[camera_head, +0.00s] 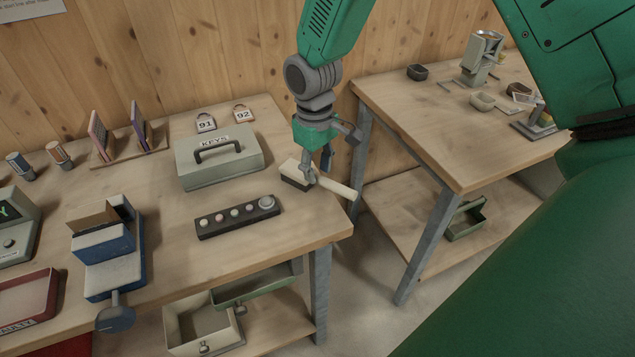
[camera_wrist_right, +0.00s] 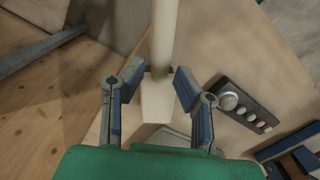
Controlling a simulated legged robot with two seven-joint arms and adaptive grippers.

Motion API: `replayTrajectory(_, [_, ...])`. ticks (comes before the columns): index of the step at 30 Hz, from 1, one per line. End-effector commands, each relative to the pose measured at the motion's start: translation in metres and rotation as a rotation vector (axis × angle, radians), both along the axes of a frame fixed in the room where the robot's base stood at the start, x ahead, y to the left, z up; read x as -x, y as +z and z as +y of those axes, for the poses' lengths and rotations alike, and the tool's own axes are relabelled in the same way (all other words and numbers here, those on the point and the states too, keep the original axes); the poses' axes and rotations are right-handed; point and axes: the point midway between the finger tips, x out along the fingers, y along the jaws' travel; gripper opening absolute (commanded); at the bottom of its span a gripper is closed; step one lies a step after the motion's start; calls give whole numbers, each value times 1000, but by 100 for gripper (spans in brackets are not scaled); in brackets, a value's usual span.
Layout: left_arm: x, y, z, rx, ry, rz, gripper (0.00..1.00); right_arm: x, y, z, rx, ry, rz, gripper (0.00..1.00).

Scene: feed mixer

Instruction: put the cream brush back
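The cream brush (camera_head: 338,187) has a pale handle and a block with dark bristles. It is at the right end of the left workbench (camera_head: 310,216), its handle reaching past the bench edge. My right gripper (camera_head: 318,179) comes down from above with its fingers on either side of the brush. In the right wrist view, the fingertips (camera_wrist_right: 161,72) close in on the handle (camera_wrist_right: 163,40); they look shut on it. Whether the bristles touch the bench is unclear. My left gripper is not in view.
A dark button strip (camera_head: 238,217) lies in front of the grey KEYS box (camera_head: 219,159). A blue device (camera_head: 106,245) stands farther left. A second workbench (camera_head: 440,130) at right holds small bowls and a metal device.

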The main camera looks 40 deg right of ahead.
Motion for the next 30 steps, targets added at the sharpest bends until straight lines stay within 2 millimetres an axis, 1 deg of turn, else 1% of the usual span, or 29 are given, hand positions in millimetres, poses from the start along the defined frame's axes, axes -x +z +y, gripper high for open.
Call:
replayTrajectory(1, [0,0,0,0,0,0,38,-2,15,1,1,1,-6,27])
replayTrajectory(3, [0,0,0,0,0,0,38,-3,30,2,2,2,-6,27])
replayTrajectory(6, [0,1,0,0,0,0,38,-4,49,2,2,2,-4,27])
replayTrajectory(9, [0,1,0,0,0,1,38,-5,63,1,1,2,-2,27])
replayTrajectory(12, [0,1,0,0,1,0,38,-5,71,0,0,1,-2,27])
replayTrajectory(16, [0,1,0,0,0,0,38,-5,75,0,-2,1,0,27])
replayTrajectory(30, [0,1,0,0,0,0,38,-5,76,2,1,1,0,27])
